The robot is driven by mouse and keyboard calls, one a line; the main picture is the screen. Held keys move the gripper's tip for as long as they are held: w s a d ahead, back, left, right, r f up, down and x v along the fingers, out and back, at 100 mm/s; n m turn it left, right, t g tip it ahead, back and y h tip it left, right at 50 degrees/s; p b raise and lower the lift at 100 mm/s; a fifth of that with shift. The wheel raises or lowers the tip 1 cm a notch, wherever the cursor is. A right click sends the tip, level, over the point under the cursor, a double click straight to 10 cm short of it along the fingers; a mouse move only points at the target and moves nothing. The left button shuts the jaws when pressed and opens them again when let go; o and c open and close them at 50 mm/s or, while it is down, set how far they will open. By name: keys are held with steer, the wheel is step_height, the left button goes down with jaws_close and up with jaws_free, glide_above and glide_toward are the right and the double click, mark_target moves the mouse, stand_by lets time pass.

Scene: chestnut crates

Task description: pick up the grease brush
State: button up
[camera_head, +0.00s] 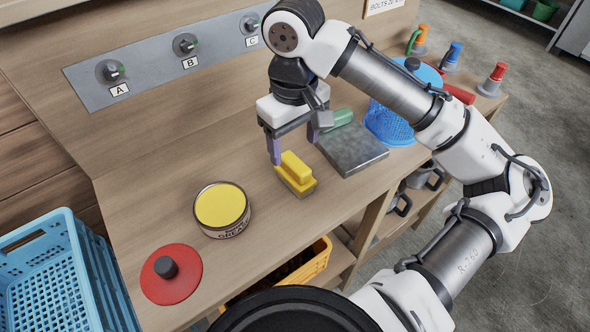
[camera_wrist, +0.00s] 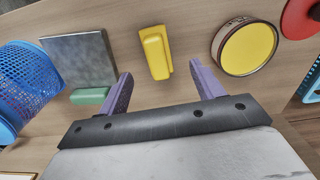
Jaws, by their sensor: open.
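The grease brush is probably the small yellow block-shaped thing (camera_head: 295,173) on the bench, with a raised yellow grip; no label confirms it. It also shows in the wrist view (camera_wrist: 156,52), ahead of the fingers and between their lines. My gripper (camera_head: 293,146) is open and empty, with its purple fingers pointing down above and behind the yellow block. In the wrist view my gripper (camera_wrist: 163,92) has its two fingers wide apart, with bare wood between them. An open round tin marked grease (camera_head: 222,225), filled with yellow, stands to the block's left.
A grey metal plate (camera_head: 350,156) with a green-handled thing (camera_head: 339,118) lies right of the block. A blue mesh basket (camera_head: 388,125) stands beyond. A red disc with a black knob (camera_head: 171,285) lies front left. A knob panel (camera_head: 166,62) runs along the back.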

mark_target(295, 162)
step_height(295, 162, down, 3)
steer(key=shift+f, duration=0.2)
steer(key=shift+w+f+p, duration=0.2)
steer(key=shift+f+p, duration=0.1)
steer(key=shift+f, duration=1.1)
steer(key=shift+w+f+p, duration=0.15)
steer(key=shift+f+p, duration=0.1)
steer(key=shift+f, duration=1.1)
steer(key=shift+c, duration=0.3)
steer(key=c, duration=1)
steer(key=shift+c, duration=0.2)
steer(key=shift+r, duration=0.15)
step_height(295, 162, up, 20)
steer(key=shift+b, duration=0.3)
